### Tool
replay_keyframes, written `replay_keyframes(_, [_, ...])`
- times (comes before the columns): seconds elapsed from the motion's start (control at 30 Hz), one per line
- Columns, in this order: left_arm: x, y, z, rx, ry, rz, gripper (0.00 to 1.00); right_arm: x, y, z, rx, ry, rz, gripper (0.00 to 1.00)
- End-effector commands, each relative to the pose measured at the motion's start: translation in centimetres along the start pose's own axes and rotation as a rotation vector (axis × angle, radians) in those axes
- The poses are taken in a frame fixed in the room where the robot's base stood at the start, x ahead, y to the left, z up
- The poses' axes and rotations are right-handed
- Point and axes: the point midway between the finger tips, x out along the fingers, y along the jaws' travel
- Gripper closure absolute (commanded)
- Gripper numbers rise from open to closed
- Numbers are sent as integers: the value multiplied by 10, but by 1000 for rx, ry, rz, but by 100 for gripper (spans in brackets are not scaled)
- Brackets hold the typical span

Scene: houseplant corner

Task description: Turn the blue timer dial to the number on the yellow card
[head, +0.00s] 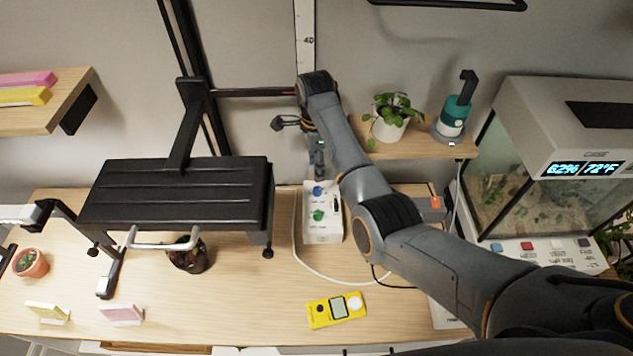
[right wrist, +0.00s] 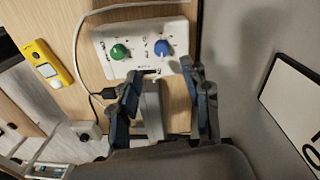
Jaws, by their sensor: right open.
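The white timer box (head: 333,232) lies on the wooden table and carries a blue dial (head: 317,190) and a green dial (head: 318,215). In the right wrist view the blue dial (right wrist: 164,48) is ahead of my right gripper (right wrist: 160,78), whose two fingers are spread with nothing between them. In the head view my right gripper (head: 318,165) hangs just behind the box, near the blue dial; I see no clear contact. The yellow card (head: 45,312) stands at the front left; its number is not readable. My left gripper does not show.
A pink card (head: 122,315) stands beside the yellow one. A black lamp (head: 178,195) overhangs the table left of the box. A terrarium (head: 540,185) stands at right.

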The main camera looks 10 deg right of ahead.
Motion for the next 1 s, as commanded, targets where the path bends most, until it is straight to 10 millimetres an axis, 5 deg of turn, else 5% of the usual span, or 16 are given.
replay_keyframes(0.4, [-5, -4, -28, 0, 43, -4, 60, 76, 0, 0, -1, 1, 2, 53])
replay_keyframes(0.83, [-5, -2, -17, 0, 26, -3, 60, 85, 0, 0, -1, 0, -1, 53])
replay_keyframes(1.0, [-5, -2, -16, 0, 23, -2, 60, 85, 0, 0, -1, 0, -1, 85])
